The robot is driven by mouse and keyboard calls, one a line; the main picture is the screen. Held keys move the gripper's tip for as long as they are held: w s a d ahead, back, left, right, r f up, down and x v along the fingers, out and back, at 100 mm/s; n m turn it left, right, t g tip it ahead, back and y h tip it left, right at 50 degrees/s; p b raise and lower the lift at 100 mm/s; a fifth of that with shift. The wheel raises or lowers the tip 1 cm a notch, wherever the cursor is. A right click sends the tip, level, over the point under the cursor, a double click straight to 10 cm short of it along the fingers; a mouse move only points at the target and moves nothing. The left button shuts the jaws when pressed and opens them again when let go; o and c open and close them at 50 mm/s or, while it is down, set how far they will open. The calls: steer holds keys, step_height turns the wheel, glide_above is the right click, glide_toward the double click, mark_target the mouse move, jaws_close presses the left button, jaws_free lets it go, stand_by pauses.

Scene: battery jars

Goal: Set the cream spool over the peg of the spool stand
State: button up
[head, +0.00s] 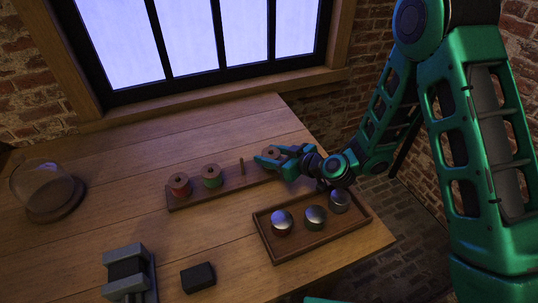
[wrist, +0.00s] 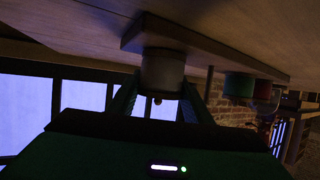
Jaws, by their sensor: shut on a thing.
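The spool stand (head: 228,190) is a long dark wooden plank on the table. The cream spool (wrist: 162,72) is at its right end in the head view, where its wooden top (head: 271,152) shows. My gripper (head: 268,160) is shut on the cream spool from the side. In the wrist view, which is upside down, the spool is upright against or very near the plank. A small pale tip, seemingly a peg's, shows beyond its top end. A bare peg (head: 242,167) stands between the cream spool and the green spool (head: 212,177).
A red spool (head: 180,186) sits at the stand's left end. In front is a wooden tray (head: 274,257) with three metal-lidded jars. A glass dome (head: 42,187), a grey vise-like block (head: 127,270) and a black block (head: 198,278) stand on the table.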

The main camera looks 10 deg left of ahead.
steer(key=o, duration=1.2)
steer(key=shift+o, duration=0.2)
steer(key=shift+r, duration=0.6)
steer(key=r, duration=0.3)
steer(key=shift+s+a+r, duration=0.2)
steer(key=s+a+r, duration=0.6)
steer(key=s, duration=0.3)
steer(key=shift+r, duration=0.2)
